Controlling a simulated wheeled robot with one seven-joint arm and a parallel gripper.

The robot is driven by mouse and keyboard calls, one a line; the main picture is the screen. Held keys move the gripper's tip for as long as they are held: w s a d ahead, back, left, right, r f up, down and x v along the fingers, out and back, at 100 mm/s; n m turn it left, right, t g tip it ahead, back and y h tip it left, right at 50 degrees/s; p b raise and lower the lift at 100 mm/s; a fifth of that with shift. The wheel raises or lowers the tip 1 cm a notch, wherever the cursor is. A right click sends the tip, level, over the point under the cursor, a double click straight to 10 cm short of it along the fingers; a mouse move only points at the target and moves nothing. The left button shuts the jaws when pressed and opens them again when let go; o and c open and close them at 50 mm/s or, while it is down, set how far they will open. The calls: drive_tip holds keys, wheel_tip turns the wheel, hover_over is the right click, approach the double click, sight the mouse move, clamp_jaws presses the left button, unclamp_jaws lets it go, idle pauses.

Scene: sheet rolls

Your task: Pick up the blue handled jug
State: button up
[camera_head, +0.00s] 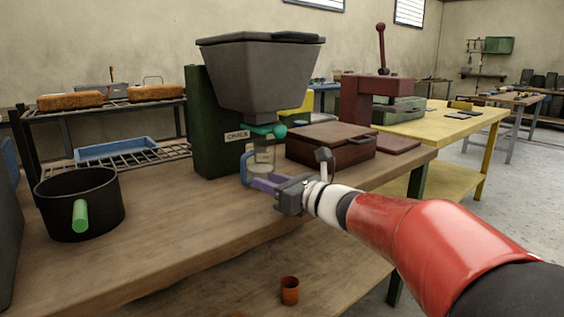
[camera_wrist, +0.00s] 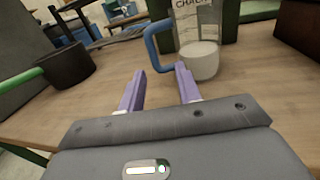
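The blue handled jug (camera_head: 265,158) is a clear jug standing upright on the wooden bench (camera_head: 170,215), below the spout of the CHALK hopper machine. In the wrist view the jug (camera_wrist: 197,35) has pale material in its bottom, and its blue handle (camera_wrist: 151,45) faces left. My gripper (camera_head: 258,182) is at the near side of the jug. In the wrist view my gripper (camera_wrist: 159,68) is open, its purple fingers apart on either side of the handle's lower part in the picture. Whether a finger touches the handle or jug I cannot tell.
The green and grey CHALK machine (camera_head: 250,80) stands over the jug, with a teal tap (camera_head: 265,131) just above it. A brown box (camera_head: 330,143) is close on the right. A black pot (camera_head: 80,205) with a green handle stands left. The bench between is clear.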

sight(245, 175)
drive_tip(key=shift+w+a+n, duration=0.15)
drive_tip(key=shift+a+n, duration=0.05)
drive_tip(key=shift+n, duration=0.1)
drive_tip(key=x, duration=0.2)
drive_tip(key=p+x, duration=0.1)
drive_tip(key=x, duration=0.2)
drive_tip(key=p+x, duration=0.1)
drive_tip(key=x, duration=0.1)
drive_tip(key=shift+s+a, duration=0.2)
drive_tip(key=shift+a, duration=0.3)
clamp_jaws()
